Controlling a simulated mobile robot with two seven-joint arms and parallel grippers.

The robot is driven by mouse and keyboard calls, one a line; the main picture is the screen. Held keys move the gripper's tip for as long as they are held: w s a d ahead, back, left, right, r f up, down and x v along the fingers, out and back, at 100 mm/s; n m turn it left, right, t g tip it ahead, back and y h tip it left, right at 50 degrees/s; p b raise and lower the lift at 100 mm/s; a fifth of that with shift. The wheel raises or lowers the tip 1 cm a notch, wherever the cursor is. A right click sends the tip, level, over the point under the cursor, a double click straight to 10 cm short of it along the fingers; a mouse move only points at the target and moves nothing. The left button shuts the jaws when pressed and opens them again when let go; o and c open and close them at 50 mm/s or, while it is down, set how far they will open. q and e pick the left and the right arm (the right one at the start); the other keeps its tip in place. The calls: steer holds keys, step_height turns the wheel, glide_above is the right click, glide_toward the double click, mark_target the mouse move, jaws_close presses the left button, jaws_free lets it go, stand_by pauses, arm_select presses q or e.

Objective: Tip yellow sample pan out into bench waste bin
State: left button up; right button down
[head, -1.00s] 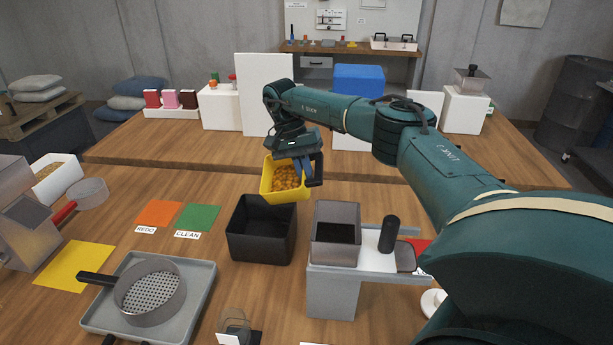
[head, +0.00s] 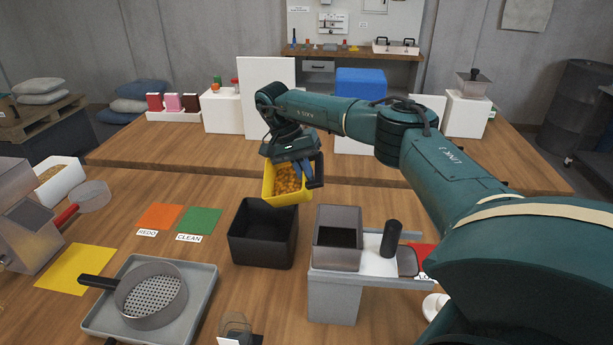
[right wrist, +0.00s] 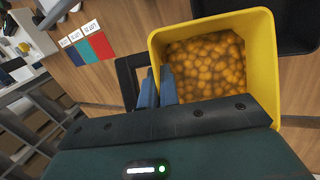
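The yellow sample pan (head: 284,199) is full of small orange-brown round pieces. It hangs in the air just beyond and above the black open bin (head: 262,251), which looks empty. My right gripper (head: 303,170) is shut on the pan at its black handle side; the exact grip is partly hidden. In the right wrist view the pan (right wrist: 262,60) shows close up with the pieces still inside, the blue fingers (right wrist: 158,88) beside the black handle (right wrist: 127,75). The pan looks slightly tilted at most. My left gripper is not in view.
A grey hopper (head: 337,228) on a stand with a black knob (head: 390,240) is right of the bin. A sieve (head: 150,295) on a grey tray (head: 205,290) is front left. Orange (head: 160,216) and green (head: 199,221) mats lie left of the bin. A rear table (head: 150,150) holds boxes.

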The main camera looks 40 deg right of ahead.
steer(key=shift+a+r, duration=0.1)
steer(key=shift+a+r+h, duration=0.15)
steer(key=shift+r+h, duration=0.1)
steer(key=shift+h, duration=0.25)
steer(key=shift+a+r+h, duration=0.3)
steer(key=shift+a+h, duration=0.05)
steer(key=shift+h, duration=0.25)
steer(key=shift+a+r+m+h, duration=0.2)
steer(key=shift+a+m+h, duration=0.1)
steer(key=shift+h, duration=0.2)
steer(key=shift+a+r+h, duration=0.2)
steer(key=shift+a+h, duration=0.15)
steer(key=shift+h, duration=0.15)
